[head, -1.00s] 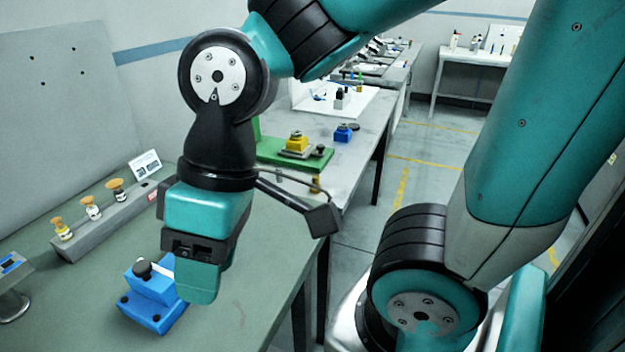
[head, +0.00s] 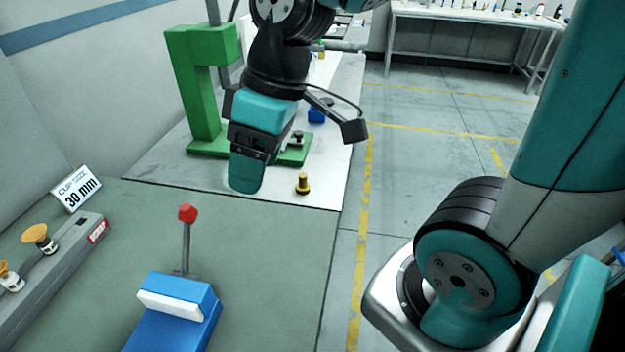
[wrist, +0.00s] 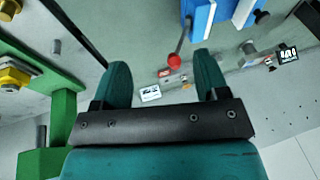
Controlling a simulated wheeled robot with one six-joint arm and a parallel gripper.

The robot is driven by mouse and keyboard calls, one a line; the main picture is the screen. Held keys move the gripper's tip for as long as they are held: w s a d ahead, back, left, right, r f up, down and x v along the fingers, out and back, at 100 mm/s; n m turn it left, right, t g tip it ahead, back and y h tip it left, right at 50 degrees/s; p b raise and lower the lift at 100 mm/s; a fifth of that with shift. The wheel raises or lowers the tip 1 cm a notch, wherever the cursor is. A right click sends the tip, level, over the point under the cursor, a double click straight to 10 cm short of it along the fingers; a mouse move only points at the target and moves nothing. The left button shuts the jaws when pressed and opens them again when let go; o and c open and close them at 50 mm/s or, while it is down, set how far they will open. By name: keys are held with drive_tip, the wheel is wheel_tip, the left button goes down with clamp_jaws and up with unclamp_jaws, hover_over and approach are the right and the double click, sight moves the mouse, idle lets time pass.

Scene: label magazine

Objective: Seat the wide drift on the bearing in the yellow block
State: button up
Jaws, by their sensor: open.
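The yellow block (wrist: 12,76) shows at the left edge of the wrist view, by the green press; in the head view my arm hides it. My gripper (head: 246,178) is above the benches, in front of the press. In the wrist view my gripper (wrist: 163,78) has its fingers spread, with nothing held between them.
The green press (head: 205,90) stands tall behind my gripper. A blue device (head: 172,315) with a red-knobbed lever (head: 187,213) is on the near green bench. A grey rack (head: 62,265) holds orange-topped tools beside a 30 mm sign (head: 77,189).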

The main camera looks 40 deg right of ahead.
drive_tip(key=w+d+f+h+b, duration=0.1)
drive_tip(key=w+d+f, duration=0.3)
drive_tip(key=w+d, duration=0.6)
drive_tip(key=n+t+b, duration=0.1)
drive_tip(key=n, duration=0.1)
approach(303, 174)
drive_tip(key=shift+h, duration=0.3)
drive_tip(key=x, duration=0.5)
drive_tip(key=shift+w+a+f, duration=0.2)
drive_tip(key=shift+w+f, duration=0.05)
drive_tip(key=shift+f, duration=0.05)
drive_tip(key=shift+s+a+p+x, duration=0.15)
drive_tip(key=shift+p+x, duration=0.1)
drive_tip(key=shift+x, duration=1.35)
drive_tip(key=shift+s+a+p+x, duration=0.1)
drive_tip(key=shift+p+x, duration=0.15)
drive_tip(key=shift+x, duration=1.3)
drive_tip(key=shift+d, duration=0.1)
drive_tip(key=shift+c, duration=0.3)
drive_tip(key=c, duration=1)
